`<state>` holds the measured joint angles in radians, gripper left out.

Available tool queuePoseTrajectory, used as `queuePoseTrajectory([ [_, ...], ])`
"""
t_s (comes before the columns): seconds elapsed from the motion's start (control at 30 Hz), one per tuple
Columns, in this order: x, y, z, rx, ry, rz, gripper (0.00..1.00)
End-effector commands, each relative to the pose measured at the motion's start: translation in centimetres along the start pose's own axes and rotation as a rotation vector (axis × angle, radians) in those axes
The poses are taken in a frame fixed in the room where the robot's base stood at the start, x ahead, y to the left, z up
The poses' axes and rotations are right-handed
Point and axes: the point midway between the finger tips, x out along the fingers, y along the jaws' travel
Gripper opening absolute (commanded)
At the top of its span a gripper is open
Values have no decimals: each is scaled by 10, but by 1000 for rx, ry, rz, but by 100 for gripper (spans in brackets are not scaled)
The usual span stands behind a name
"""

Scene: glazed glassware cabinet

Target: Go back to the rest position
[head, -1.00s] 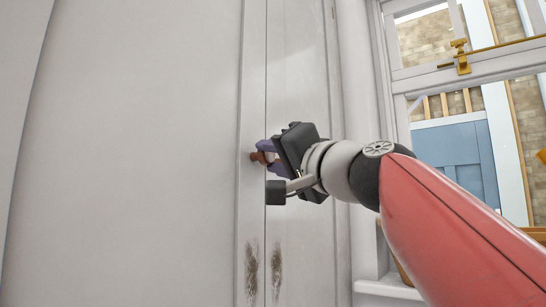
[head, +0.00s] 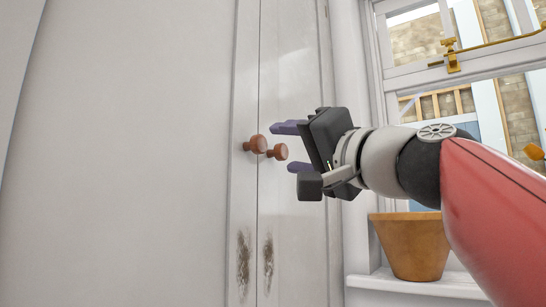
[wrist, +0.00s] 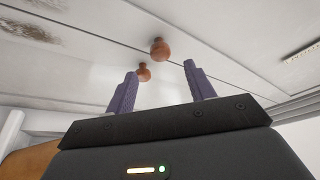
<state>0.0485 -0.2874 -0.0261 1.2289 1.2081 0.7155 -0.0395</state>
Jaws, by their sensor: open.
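My gripper (head: 288,148) is open and empty, its two purple fingers spread apart. It is just right of two round brown knobs on a white cabinet (head: 130,150), and apart from them. The left knob (head: 256,144) and the right knob (head: 278,152) sit either side of the seam between the two doors, which look shut. In the wrist view, the fingers (wrist: 157,85) point toward the cabinet face, with one knob (wrist: 160,49) and the other knob (wrist: 144,72) showing beyond and between them.
A window (head: 455,65) with a brass latch is on the right. A terracotta pot (head: 412,247) stands on the white sill (head: 420,284) below my arm. Dark worn patches (head: 244,265) mark the lower doors. The space in front of the left door looks clear.

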Motion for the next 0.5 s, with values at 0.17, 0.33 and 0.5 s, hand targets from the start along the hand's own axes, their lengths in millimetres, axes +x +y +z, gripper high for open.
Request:
queuePoseTrajectory([
  [0.17,-8,0,0,1,-1,0,54],
  [0.33,-8,0,0,0,-1,0,54],
  [0.5,-8,0,0,0,-1,0,54],
])
